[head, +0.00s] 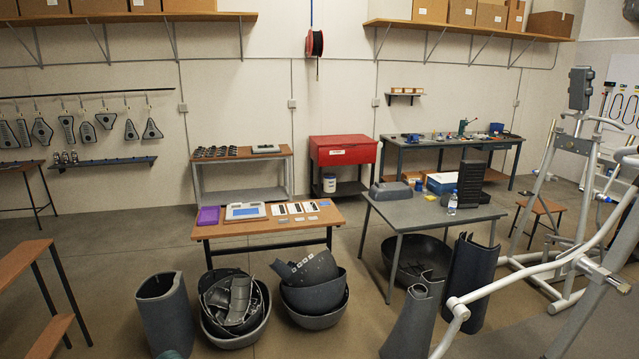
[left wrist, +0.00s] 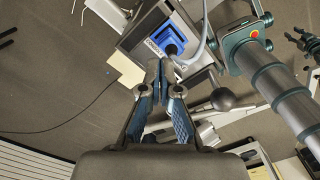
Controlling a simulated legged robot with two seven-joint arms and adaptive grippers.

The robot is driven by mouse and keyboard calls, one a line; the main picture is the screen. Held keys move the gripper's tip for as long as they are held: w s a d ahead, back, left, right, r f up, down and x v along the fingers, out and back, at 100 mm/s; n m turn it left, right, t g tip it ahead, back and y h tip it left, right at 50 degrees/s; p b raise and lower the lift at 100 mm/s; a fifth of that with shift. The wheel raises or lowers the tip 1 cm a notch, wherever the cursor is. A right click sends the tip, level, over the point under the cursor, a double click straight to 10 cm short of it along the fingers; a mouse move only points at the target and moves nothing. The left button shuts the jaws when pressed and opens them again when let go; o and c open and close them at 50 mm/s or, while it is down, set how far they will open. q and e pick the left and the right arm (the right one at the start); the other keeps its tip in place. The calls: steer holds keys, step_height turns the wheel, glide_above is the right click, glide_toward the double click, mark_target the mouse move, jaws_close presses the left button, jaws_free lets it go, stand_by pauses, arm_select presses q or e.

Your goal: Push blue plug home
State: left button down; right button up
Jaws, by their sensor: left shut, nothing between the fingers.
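In the left wrist view, a blue plug (left wrist: 174,47) sits at a blue square-edged housing (left wrist: 180,27) on a dark grey box. A grey cable curves beside it on the right. How deep the plug sits is too small to tell. My left gripper (left wrist: 159,64) is shut and empty, its fingertips close together just below and left of the plug. I cannot tell if they touch it. The head view shows neither gripper nor the plug clearly. My right gripper is not identifiable in either view.
A white label (left wrist: 155,47) lies beside the housing. A thick grey tube with teal bands (left wrist: 270,82) crosses the right of the left wrist view, near a dark ball knob (left wrist: 222,99). In the head view, a pale exercise-machine frame (head: 560,254) fills the right side.

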arm_select(q)
steer(key=shift+a, duration=0.15)
steer(key=shift+f, duration=0.1)
steer(key=shift+d, duration=0.45)
steer(key=d, duration=0.1)
steer(key=d+b, duration=0.1)
steer(key=shift+d+f, duration=0.3)
steer(key=shift+f, duration=0.1)
steer(key=shift+a+f, duration=0.15)
steer(key=shift+f, duration=0.05)
steer(key=shift+a, duration=0.4)
steer(key=shift+s+a+f, duration=0.15)
steer(key=shift+a+f, duration=0.05)
steer(key=shift+a, duration=0.4)
steer(key=shift+d, duration=0.1)
steer(key=shift+w+d+r+p, duration=0.15)
steer(key=shift+r+p, duration=0.25)
steer(key=shift+r, duration=0.35)
steer(key=shift+w+d+r+p, duration=0.15)
steer(key=shift+r+p, duration=0.25)
steer(key=shift+r, duration=0.35)
step_height(320, 180, up, 2)
steer(key=shift+s+a+r+p, duration=0.15)
steer(key=shift+p, duration=0.5)
steer(key=shift+r+p, duration=0.45)
steer(key=shift+r, duration=0.55)
arm_select(e)
step_height(320, 180, up, 3)
steer(key=shift+w+f, duration=0.1)
